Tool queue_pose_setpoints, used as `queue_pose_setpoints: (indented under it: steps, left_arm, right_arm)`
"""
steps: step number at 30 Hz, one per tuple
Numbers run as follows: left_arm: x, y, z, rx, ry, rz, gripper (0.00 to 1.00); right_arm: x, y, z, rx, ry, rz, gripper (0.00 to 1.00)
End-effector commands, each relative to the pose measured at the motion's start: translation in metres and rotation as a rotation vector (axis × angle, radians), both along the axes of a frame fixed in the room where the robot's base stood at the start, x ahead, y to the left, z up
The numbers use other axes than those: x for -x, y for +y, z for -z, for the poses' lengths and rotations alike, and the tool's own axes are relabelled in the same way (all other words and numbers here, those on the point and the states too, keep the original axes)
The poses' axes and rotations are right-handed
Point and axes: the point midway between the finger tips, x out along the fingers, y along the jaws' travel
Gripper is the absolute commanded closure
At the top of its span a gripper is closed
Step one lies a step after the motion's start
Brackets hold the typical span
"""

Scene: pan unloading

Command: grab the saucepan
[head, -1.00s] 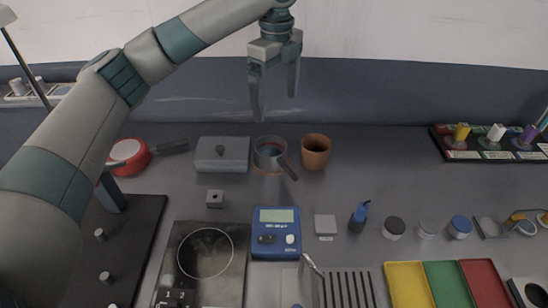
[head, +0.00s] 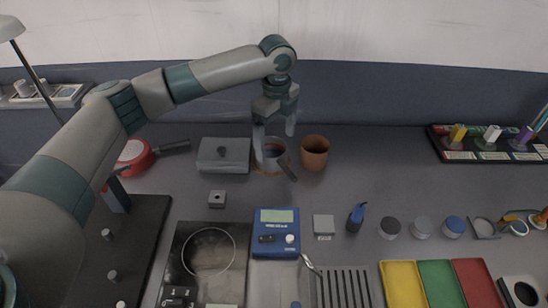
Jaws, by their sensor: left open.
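The saucepan (head: 274,150) is a small grey pan near the back of the counter, with a dark handle (head: 287,171) pointing toward the front right. Something reddish shows inside it. My left gripper (head: 274,148) points straight down over the saucepan, with its fingers apart and one overlapping the pan's left side in the head view. The fingers hide part of the rim. I cannot tell whether they touch the pan. My right gripper is not in view.
A brown pot (head: 315,154) stands close to the right of the saucepan, and a grey lidded box (head: 223,155) close to the left. A red frying pan (head: 137,153) lies farther left. A blue scale (head: 276,233) and a hotplate (head: 208,254) stand in front.

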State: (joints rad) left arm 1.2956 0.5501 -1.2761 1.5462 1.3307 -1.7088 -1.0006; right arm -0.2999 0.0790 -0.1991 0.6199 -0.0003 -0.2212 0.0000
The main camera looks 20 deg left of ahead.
Motion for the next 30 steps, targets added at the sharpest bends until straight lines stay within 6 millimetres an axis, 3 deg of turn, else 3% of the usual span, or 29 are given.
queue_pose_setpoints:
  steps: [10, 21, 30]
  left_arm:
    - [0.0, 0.001, 0.003, -0.001, 0.002, 0.0, 0.1]
    - [-0.006, 0.003, 0.044, 0.0, 0.002, -0.001, 0.1]
    - [-0.006, 0.003, 0.052, 0.0, 0.0, 0.0, 0.1]
  right_arm:
    - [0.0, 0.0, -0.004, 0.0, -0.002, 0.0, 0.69]
    - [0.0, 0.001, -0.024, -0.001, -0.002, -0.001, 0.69]
    - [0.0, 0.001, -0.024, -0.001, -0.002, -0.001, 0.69]
